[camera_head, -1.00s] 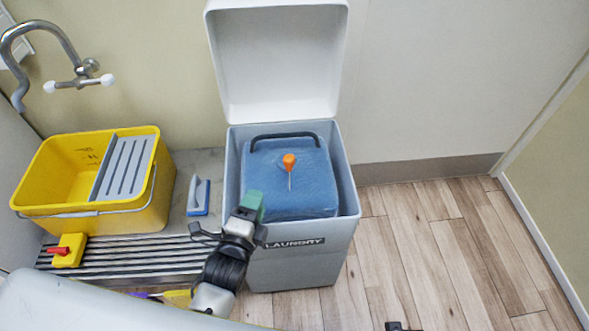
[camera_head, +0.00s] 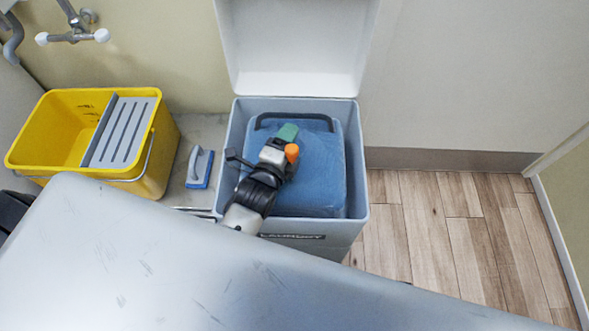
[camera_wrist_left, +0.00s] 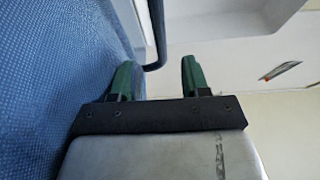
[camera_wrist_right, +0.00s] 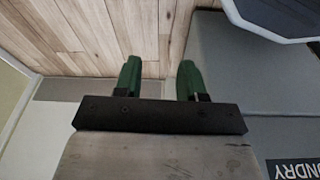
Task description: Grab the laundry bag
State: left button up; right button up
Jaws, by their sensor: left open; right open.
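The blue laundry bag (camera_head: 325,175) sits inside the open grey laundry bin (camera_head: 357,190). A dark handle (camera_head: 318,117) runs along its far top edge. My left gripper (camera_head: 289,135) is over the bag's top, a little short of the handle, and empty. In the left wrist view my left gripper (camera_wrist_left: 158,78) is open; the blue bag (camera_wrist_left: 60,80) fills the left side and the dark handle (camera_wrist_left: 157,35) shows just beyond the fingers. My right gripper (camera_wrist_right: 160,78) is open and empty in the right wrist view, beside the grey bin (camera_wrist_right: 260,85).
The bin's white lid (camera_head: 295,50) stands open at the back. A yellow bucket (camera_head: 160,165) and a blue-and-white brush (camera_head: 200,168) are left of the bin. A grey padded surface (camera_head: 200,275) crosses the front. Wooden floor (camera_head: 450,225) is clear at right.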

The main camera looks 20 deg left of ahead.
aim_at(303, 114)
pick_arm(q)
jog(key=w, duration=0.5)
jog(key=w+d+b, duration=0.1)
jog(key=w, duration=0.1)
jog(key=shift+w, duration=0.4)
pick_arm(e)
jog(key=r, duration=0.2)
jog(key=w+r, duration=0.1)
jog(key=shift+w+r, duration=0.1)
jog(key=shift+r, duration=0.25)
pick_arm(q)
jog(key=shift+c, duration=0.3)
grip_shut()
jog(key=shift+r, duration=0.2)
